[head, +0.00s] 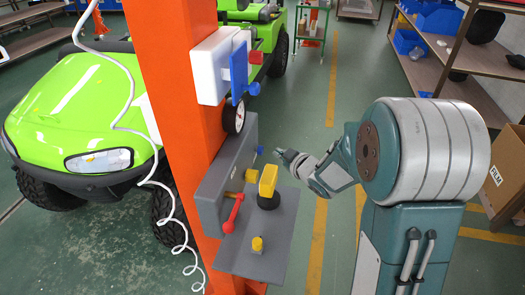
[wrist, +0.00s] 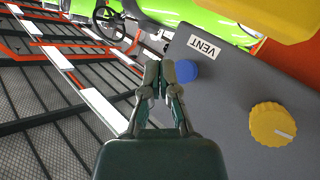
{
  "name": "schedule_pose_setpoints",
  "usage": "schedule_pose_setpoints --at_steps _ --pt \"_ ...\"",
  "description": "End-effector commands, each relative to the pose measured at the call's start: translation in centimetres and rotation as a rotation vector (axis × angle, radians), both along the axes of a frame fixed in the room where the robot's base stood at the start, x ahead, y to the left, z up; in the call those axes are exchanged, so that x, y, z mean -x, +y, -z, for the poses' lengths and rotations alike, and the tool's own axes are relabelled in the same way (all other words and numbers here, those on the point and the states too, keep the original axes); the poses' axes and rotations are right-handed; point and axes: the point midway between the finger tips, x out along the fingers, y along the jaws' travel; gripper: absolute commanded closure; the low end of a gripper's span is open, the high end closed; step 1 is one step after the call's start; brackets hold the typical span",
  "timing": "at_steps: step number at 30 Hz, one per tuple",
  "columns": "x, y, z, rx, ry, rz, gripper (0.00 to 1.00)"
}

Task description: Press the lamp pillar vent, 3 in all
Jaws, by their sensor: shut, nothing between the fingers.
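The vent button (wrist: 187,71) is a round blue button on a grey panel face (wrist: 225,95), beside a white label (wrist: 204,47) reading VENT. In the head view the blue button (head: 260,150) shows small on the grey box on the orange pillar. My gripper (wrist: 160,68) is shut and empty. Its tips appear just left of the blue button in the wrist view. In the head view my gripper (head: 279,153) points at the panel from the right, with a small gap visible. Whether the button is pressed in cannot be told.
A yellow knob (wrist: 272,124) sits on the same panel face. The orange pillar (head: 178,100) rises behind. Open floor lies right of the panel.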

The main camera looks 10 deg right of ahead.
Motion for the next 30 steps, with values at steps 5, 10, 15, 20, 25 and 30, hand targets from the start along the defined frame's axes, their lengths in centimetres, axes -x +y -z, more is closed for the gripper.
schedule_pose_setpoints --at_steps 5,10,15,20,25,30 --pt "-0.5 1.3 0.0 -0.001 0.0 0.0 1.0" --pt "-0.6 1.6 0.0 -0.001 0.0 0.0 1.0" --pt "-0.6 1.6 0.0 -0.001 0.0 0.0 1.0" --pt "-0.6 1.6 0.0 -0.001 0.0 0.0 1.0" --pt "-0.6 1.6 0.0 -0.001 0.0 0.0 1.0" --pt "-0.6 1.6 0.0 -0.001 0.0 0.0 1.0"
